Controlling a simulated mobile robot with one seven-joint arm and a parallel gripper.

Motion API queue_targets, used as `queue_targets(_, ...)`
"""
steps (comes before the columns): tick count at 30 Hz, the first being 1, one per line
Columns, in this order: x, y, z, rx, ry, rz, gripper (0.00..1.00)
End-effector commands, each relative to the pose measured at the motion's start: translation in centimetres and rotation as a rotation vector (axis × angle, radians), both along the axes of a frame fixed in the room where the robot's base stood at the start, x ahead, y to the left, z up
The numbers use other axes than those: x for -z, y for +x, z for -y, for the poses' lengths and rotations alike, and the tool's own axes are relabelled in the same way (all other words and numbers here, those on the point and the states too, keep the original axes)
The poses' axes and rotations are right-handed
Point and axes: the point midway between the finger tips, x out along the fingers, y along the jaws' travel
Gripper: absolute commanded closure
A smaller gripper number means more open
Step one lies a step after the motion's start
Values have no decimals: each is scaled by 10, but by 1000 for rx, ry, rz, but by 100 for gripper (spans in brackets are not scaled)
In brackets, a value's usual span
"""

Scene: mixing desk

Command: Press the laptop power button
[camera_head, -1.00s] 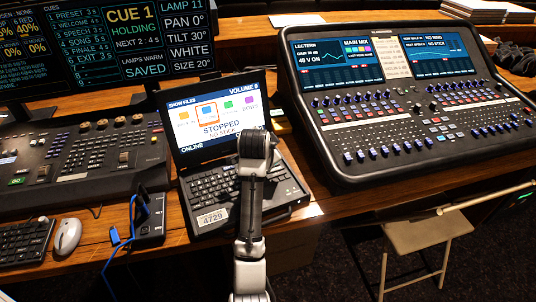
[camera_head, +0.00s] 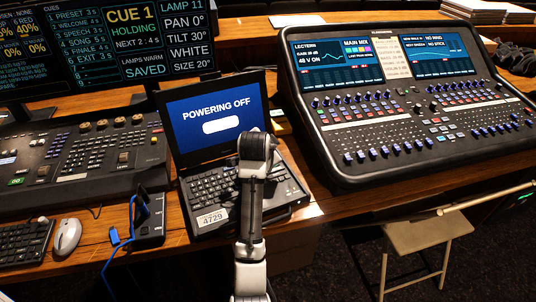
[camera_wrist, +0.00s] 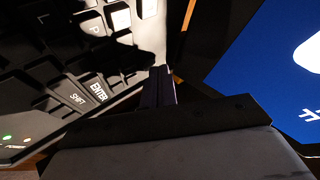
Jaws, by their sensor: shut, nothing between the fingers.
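The laptop (camera_head: 215,195) stands open on the wooden desk, with a numbered label at its front left. Its screen (camera_head: 216,116) reads "POWERING OFF" on blue. My arm covers the right part of its keyboard and hides my fingertips in the head view. In the wrist view my gripper (camera_wrist: 160,86) is shut and empty, with its fingertips at the upper edge of the keyboard (camera_wrist: 85,75), near the Enter-key side. The blue screen edge shows at right. Lights marked "POWER" (camera_wrist: 16,142) glow at lower left. I cannot make out the power button or whether my fingertips touch it.
A large mixing console (camera_head: 420,120) stands close on the right. A lighting desk (camera_head: 80,155) fills the left. A small box (camera_head: 149,218) with a blue cable and a mouse (camera_head: 68,237) sit left of the laptop. A stool (camera_head: 425,235) stands in front at right.

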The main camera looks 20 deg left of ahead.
Motion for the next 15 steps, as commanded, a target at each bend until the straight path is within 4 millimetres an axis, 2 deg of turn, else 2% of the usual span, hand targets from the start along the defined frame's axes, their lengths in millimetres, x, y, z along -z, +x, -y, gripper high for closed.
queue_targets(7, -14, 0, 0, 0, 0, -1, 100)
queue_targets(15, -14, 0, 0, 0, 0, 0, 100)
